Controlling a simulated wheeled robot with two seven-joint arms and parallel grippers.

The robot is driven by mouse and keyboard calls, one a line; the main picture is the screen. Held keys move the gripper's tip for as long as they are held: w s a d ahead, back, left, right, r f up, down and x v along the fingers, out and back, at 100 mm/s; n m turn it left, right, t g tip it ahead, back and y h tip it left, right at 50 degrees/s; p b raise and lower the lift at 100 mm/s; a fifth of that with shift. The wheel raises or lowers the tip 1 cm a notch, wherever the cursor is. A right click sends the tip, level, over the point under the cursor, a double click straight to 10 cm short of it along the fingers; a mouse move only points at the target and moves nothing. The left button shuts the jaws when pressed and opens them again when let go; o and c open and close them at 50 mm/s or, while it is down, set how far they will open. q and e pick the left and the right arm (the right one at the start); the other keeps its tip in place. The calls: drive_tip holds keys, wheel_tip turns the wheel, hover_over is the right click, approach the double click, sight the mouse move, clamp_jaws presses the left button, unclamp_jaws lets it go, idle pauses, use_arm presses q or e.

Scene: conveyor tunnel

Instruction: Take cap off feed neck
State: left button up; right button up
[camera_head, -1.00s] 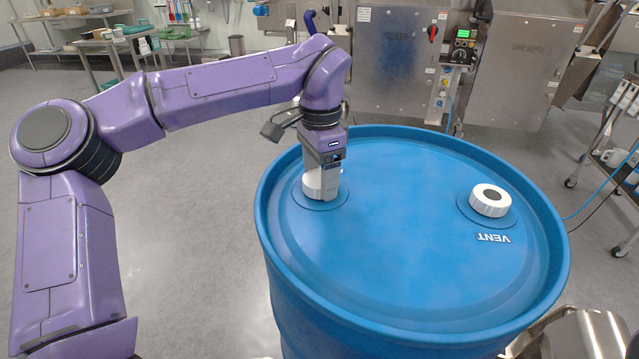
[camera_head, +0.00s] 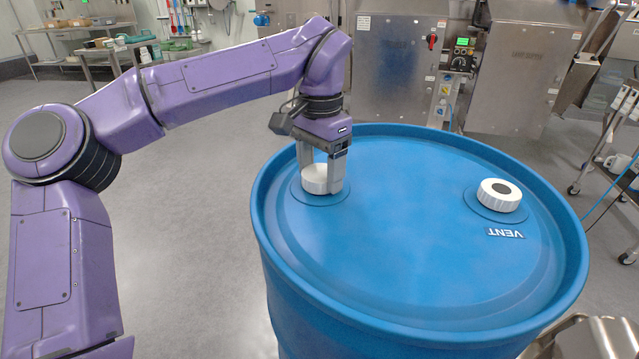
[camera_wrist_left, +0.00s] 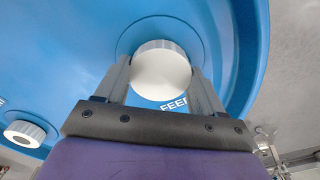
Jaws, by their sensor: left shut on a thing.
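The blue drum (camera_head: 400,290) stands upright in front of me. The white feed cap (camera_head: 315,178) is at the left of its lid. In the left wrist view the feed cap (camera_wrist_left: 160,70) sits between the two fingers, with part of the lettering FEED on the lid beside it. My left gripper (camera_head: 322,179) points down and is shut on the feed cap, one finger on each side. The cap looks level and low over its round seat; I cannot tell whether it still touches the neck. My right gripper is not in view.
A second white cap (camera_head: 499,195), with a dark centre, sits at the right of the lid near the word VENT. Steel cabinets (camera_head: 395,70) stand behind the drum. A wheeled cart (camera_head: 620,150) is at the right. The middle of the lid is clear.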

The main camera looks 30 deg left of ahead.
use_arm(q)
drive_tip(key=shift+n+b, duration=0.8)
drive_tip(key=shift+b, duration=0.15)
drive_tip(key=o, duration=1.2)
drive_tip(key=shift+c, duration=1.4)
